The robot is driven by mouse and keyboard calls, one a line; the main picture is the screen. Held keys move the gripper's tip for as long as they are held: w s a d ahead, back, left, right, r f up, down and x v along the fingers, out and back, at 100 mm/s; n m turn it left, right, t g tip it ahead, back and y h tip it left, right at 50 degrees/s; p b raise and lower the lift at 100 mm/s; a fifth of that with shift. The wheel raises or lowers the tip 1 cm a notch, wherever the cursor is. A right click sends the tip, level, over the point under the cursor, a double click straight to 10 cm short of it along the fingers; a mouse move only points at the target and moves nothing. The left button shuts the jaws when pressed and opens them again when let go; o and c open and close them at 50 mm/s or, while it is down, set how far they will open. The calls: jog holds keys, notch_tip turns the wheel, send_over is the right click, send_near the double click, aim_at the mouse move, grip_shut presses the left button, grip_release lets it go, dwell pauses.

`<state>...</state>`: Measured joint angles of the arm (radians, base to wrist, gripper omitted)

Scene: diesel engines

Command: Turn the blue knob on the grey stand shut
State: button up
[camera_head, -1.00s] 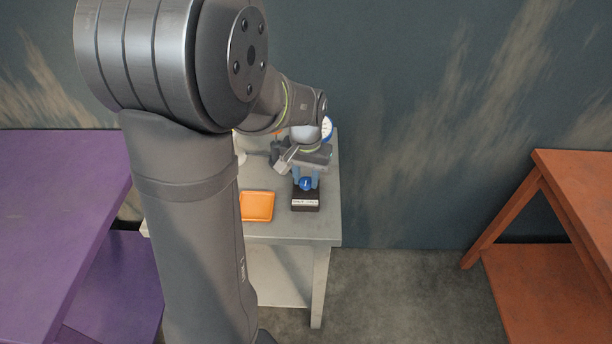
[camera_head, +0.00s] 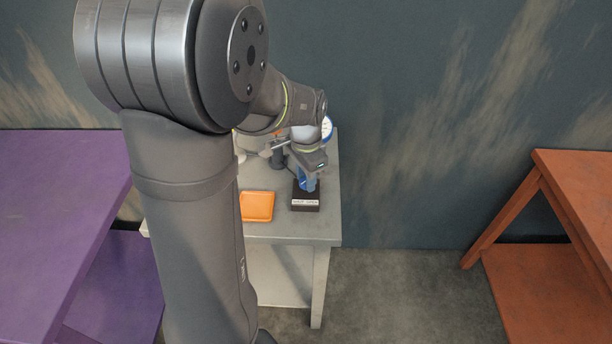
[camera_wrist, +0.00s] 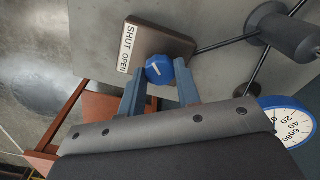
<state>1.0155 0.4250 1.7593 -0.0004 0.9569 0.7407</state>
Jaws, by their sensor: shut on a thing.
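The blue knob (camera_head: 303,185) sits on a dark brown box (camera_head: 306,196) on the grey stand (camera_head: 327,222). In the wrist view the knob (camera_wrist: 158,69) carries a short white pointer mark slanting toward the label side of the box (camera_wrist: 170,42). The white label (camera_wrist: 128,48) reads SHUT and OPEN; which word the mark points at is hard to tell. My gripper (camera_wrist: 160,72) has its two blue-grey fingers on either side of the knob and is shut on it. In the head view my gripper (camera_head: 307,179) is above the box, partly covering the knob.
An orange tray (camera_head: 257,206) lies left of the box. A blue-rimmed dial gauge (camera_head: 327,128) stands behind my gripper, also near it in the wrist view (camera_wrist: 290,122). A dark fitting with rods (camera_wrist: 285,32) is near the box. Purple (camera_head: 60,190) and orange-brown (camera_head: 580,180) tables flank the stand.

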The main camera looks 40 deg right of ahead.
dwell(0.5)
jog(key=o, duration=1)
jog(key=shift+c, duration=0.2)
notch_tip(320, 180, up, 17)
jog(key=shift+r, duration=0.2)
jog(key=shift+f, duration=0.15)
notch_tip(320, 180, down, 17)
jog(key=shift+f, duration=0.1)
dwell(0.3)
